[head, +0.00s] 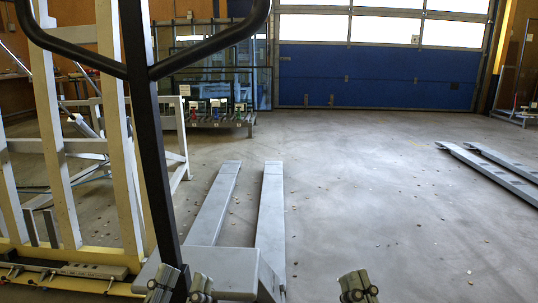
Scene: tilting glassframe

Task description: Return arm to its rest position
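My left gripper (181,287) shows at the bottom edge of the head view, left of centre. Its two fingers are apart, with the lower end of a black upright pole (157,170) between them in the picture. I cannot tell whether they touch it. My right gripper (358,287) shows at the bottom, right of centre. Its fingertips look close together, with nothing visible in them. Both arms are otherwise out of view. The black pole carries a forked handlebar (205,48) and stands in front of a grey two-forked lift (270,220) on the floor.
A tall cream-coloured frame (62,150) stands close at the left. A glass rack (220,117) stands at the back, near a blue roller door (380,78). Another pair of grey forks (495,172) lies at the right. The floor (370,190) between is clear except for small specks.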

